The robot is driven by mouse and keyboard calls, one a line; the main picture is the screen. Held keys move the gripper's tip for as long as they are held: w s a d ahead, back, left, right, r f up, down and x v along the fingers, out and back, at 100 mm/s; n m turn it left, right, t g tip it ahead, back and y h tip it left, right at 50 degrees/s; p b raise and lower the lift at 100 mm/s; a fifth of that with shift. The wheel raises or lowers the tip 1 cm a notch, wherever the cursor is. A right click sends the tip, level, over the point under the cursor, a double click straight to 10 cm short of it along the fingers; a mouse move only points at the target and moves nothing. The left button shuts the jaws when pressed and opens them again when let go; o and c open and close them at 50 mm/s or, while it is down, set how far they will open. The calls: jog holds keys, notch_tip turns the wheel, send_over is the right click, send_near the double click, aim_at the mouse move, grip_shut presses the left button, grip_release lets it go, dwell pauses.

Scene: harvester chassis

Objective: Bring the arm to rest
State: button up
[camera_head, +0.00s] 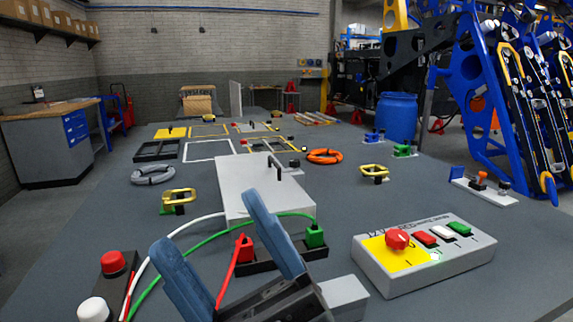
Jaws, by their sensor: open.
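My gripper (228,262) shows at the bottom middle of the head view, with its two blue-grey fingers spread apart and pointing up and away. I see nothing held between the fingers. The fingers appear in front of a white box (236,180), cables and a dark connector block (262,262) on the grey table. I cannot tell how far above the table they are. The rest of my arm is mostly out of view.
A control box (425,254) with a red emergency button (397,239) stands right of my gripper. Red (113,263) and white (94,309) buttons are at left. White, green and red cables cross near the fingers. The grey table (335,205) has bare room beyond the control box.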

jog(key=s+d+f+m+t+h+p, duration=0.1)
jog(key=s+d+f+m+t+h, duration=0.45)
jog(key=m+h, duration=0.65)
jog(key=s+d+f+m+t+h+p, duration=0.1)
jog(key=s+d+f+m+t+h, duration=0.2)
jog(key=d+f+m+t+h, duration=0.55)
jog(key=s+d+f+m+g+h, duration=0.2)
jog(key=s+d+f+g+h, duration=0.1)
jog(key=s, duration=0.5)
jog(key=s+d+f+m+g+h+p, duration=0.1)
jog(key=s+d+f+m+g+h, duration=0.1)
jog(key=s+d+f+g+h, duration=0.2)
jog(key=s+d+f+g, duration=0.1)
jog(key=s+d+g, duration=0.2)
jog(key=s+d, duration=0.2)
jog(key=shift+s+d, duration=0.15)
jog(key=shift+d, duration=0.15)
jog(key=shift+f+m, duration=0.1)
jog(key=shift+m, duration=0.15)
